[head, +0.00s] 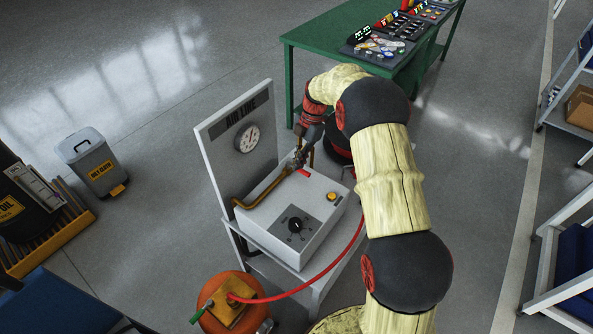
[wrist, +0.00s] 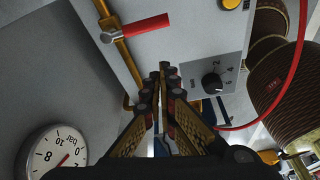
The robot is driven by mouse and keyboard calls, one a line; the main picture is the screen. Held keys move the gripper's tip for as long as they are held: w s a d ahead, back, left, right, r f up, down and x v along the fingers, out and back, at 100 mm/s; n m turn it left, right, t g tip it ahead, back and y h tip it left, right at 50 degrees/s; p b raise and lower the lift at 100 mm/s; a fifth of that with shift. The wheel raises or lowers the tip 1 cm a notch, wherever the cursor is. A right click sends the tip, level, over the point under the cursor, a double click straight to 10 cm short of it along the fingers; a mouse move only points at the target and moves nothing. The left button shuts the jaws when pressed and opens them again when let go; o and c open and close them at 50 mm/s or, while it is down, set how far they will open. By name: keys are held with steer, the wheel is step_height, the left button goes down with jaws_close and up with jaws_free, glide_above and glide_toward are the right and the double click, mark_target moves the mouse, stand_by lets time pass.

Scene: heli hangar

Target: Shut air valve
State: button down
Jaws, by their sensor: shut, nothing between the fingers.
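The air valve is a red lever (wrist: 147,27) on a brass pipe (wrist: 124,50) along the edge of a light grey box. In the wrist view the lever points across the pipe, to the right. In the head view the red lever (head: 304,172) shows small beside my gripper (head: 299,158), which hides part of the valve. My gripper (wrist: 164,76) is shut and empty, over the box. In the wrist picture its fingertips are below the lever and apart from it; the height between them is hard to tell.
A pressure gauge (head: 248,138) is on the upright back panel. The box (head: 270,205) carries a black knob (head: 295,225) and an orange button (head: 332,197). A red hose (head: 310,282) runs to an orange tank (head: 215,283). A green table (head: 330,35) stands behind.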

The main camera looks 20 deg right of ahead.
steer(key=shift+v, duration=0.9)
